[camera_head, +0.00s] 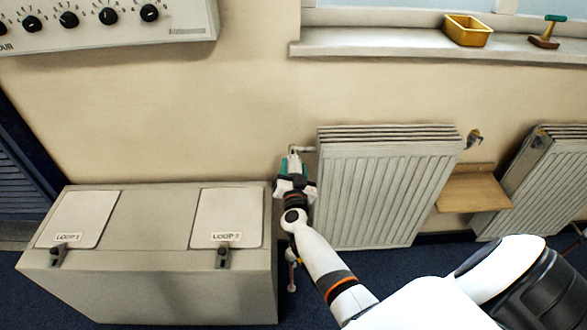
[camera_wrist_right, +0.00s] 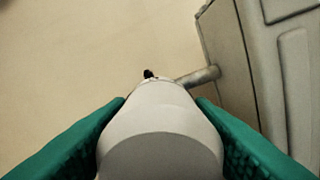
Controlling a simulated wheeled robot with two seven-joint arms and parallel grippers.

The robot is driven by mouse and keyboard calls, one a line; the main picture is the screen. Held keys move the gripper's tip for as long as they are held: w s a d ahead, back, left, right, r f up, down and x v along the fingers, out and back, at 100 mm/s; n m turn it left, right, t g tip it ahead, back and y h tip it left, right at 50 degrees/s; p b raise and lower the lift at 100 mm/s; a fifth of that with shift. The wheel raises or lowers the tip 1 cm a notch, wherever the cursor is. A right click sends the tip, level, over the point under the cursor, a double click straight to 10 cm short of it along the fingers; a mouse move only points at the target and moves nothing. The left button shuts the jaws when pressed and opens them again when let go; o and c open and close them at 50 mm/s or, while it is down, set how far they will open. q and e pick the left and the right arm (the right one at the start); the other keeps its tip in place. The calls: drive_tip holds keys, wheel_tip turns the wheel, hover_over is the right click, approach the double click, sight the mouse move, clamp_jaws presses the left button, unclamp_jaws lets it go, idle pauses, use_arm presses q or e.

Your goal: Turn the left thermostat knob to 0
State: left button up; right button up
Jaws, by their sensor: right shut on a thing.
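The left thermostat knob (camera_wrist_right: 160,150) is a pale, rounded cap that fills the middle of the right wrist view. A small dark mark shows at its far edge; I cannot read any numbers on it. A short pipe (camera_wrist_right: 198,77) runs from beside it to the radiator. My right gripper (camera_head: 292,165) has green finger pads, one on each side of the knob, and is shut on it. In the head view the gripper is at the left end of the left radiator (camera_head: 385,190) and mostly hides the knob. My left gripper is not in view.
A grey cabinet (camera_head: 150,215) with two labelled lids stands left of my gripper. A wooden shelf (camera_head: 473,192) lies between the left radiator and a second radiator (camera_head: 545,180). A windowsill (camera_head: 380,45) holds a yellow tray (camera_head: 467,31). A control panel (camera_head: 180,20) hangs upper left.

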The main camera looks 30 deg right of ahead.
drive_tip(key=m, duration=0.3)
drive_tip(key=shift+f+m, duration=0.15)
drive_tip(key=shift+m, duration=0.25)
drive_tip(key=m, duration=0.3)
drive_tip(key=shift+s+m+b, duration=0.1)
drive_tip(key=shift+m+b, duration=0.2)
drive_tip(key=shift+b, duration=0.1)
drive_tip(key=m+b, duration=0.1)
drive_tip(key=m, duration=0.3)
drive_tip(key=shift+f, duration=0.15)
drive_tip(key=shift+m+b, duration=0.6)
drive_tip(key=shift+m, duration=1.4)
drive_tip(key=o, duration=1)
drive_tip(key=shift+d, duration=0.1)
drive_tip(key=shift+c, duration=0.2)
